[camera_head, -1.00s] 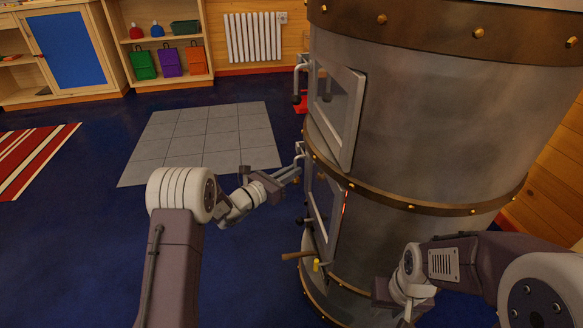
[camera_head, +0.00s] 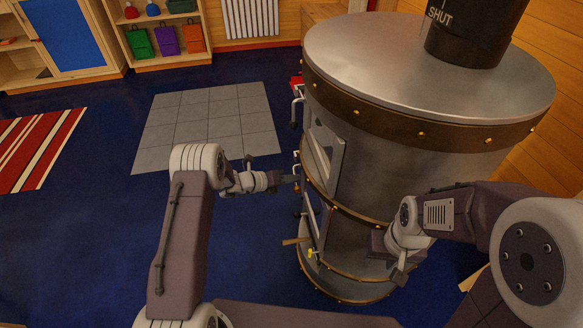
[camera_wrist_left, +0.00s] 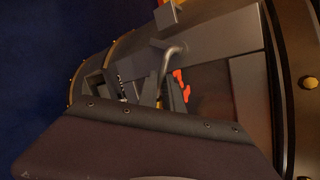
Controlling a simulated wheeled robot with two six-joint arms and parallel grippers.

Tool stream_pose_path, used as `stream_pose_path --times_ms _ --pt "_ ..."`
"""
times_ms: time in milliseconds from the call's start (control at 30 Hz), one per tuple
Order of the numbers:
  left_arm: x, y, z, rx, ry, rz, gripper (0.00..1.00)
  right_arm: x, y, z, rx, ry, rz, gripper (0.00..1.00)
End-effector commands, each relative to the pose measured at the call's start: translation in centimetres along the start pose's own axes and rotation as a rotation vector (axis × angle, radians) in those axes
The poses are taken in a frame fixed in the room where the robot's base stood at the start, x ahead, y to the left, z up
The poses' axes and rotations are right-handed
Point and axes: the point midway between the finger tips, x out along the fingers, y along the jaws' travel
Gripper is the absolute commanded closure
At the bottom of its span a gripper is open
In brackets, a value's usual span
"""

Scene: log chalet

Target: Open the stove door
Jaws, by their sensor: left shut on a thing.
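The stove (camera_head: 400,165) is a grey metal drum with brass bands, at the right of the head view. On its left side are an upper door (camera_head: 327,150) and a lower door (camera_head: 311,210), both seen edge-on. My left gripper (camera_head: 290,179) is at the lower door's upper edge, shut on its handle; the jaws are small in the head view. The left wrist view shows the curved metal handle (camera_wrist_left: 173,52) close up, with orange-red shapes beside it. Whether the lower door is ajar is unclear. My right gripper (camera_head: 400,275) is in front of the stove; its jaws are unclear.
A wooden stick-like handle (camera_head: 296,241) and a yellow knob (camera_head: 311,253) stick out low on the stove. A black flue (camera_head: 475,30) rises from its top. Grey floor tiles (camera_head: 205,125) and open blue floor lie to the left.

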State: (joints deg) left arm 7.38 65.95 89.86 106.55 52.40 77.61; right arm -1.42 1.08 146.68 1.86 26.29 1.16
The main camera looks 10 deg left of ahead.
Motion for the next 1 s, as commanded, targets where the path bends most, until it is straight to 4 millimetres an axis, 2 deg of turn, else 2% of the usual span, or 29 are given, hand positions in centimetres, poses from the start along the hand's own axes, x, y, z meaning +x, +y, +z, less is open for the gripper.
stream_pose_path --times_ms 33,300,600,1000 --pt "-0.5 -0.7 0.4 -0.029 0.023 0.001 1.0 -1.6 0.0 -0.2 0.0 0.0 0.0 0.63" --pt "-0.7 -1.0 0.4 -0.181 0.125 0.0 1.0 -4.1 -0.1 -0.4 0.0 0.0 0.0 0.63" --pt "-0.8 -1.2 0.4 -0.275 0.186 -0.001 1.0 -5.2 -0.1 -0.5 0.0 0.0 0.0 0.63" --pt "-0.8 -1.2 0.4 -0.299 0.201 -0.002 1.0 -5.4 -0.1 -0.6 0.0 0.0 0.0 0.63"
